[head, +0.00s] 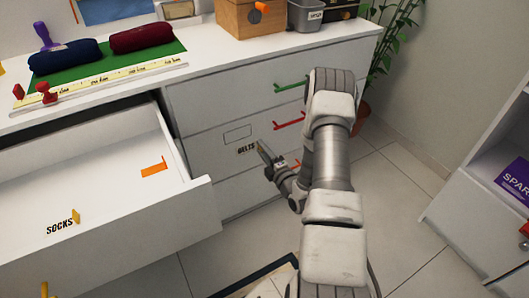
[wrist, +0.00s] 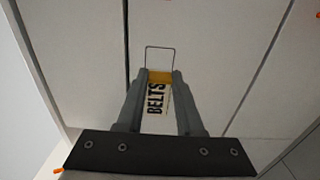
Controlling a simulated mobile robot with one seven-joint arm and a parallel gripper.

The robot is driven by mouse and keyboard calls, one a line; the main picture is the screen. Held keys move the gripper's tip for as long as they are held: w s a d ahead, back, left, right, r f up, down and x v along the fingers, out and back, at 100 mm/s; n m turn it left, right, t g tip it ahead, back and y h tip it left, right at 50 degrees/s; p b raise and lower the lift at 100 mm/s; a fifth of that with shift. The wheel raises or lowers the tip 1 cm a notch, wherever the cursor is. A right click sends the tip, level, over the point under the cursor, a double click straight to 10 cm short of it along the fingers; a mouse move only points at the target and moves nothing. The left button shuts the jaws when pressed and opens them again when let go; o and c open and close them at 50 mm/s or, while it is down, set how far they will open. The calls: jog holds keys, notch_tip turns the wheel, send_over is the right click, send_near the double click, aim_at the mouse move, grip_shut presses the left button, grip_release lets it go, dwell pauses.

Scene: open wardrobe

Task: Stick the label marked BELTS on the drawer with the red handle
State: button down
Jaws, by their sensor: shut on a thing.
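The white label marked BELTS (head: 246,149) has black letters and a yellow tab. My gripper (head: 262,150) is shut on it in front of the chest. The label shows between the fingers (wrist: 160,78) in the wrist view, its text (wrist: 155,98) running sideways. The drawer with the red handle (head: 289,122) is the closed white one below the green-handled drawer. A thin rectangular outline (head: 237,133) is on its front, just above and left of the label; in the wrist view the outline (wrist: 159,58) lies just beyond the fingertips. I cannot tell whether the label touches the front.
At left a drawer (head: 110,200) stands open, with a label marked SOCKS (head: 60,226) and an orange piece (head: 153,170) inside. The green handle (head: 290,86) is above the red one. A plant (head: 392,45) and shelf unit (head: 485,185) stand at right.

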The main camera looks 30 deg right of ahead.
aim_at(248, 131)
jog(key=shift+w+a, duration=0.15)
jog(key=shift+w, duration=3.45)
jog(key=shift+w+r, duration=0.1)
jog(key=shift+w, duration=0.25)
jog(key=shift+c, duration=2.3)
grip_release()
jog(key=shift+o, duration=0.2)
jog(key=o, duration=0.4)
jog(key=shift+s, duration=0.1)
jog(key=shift+s, duration=3.5)
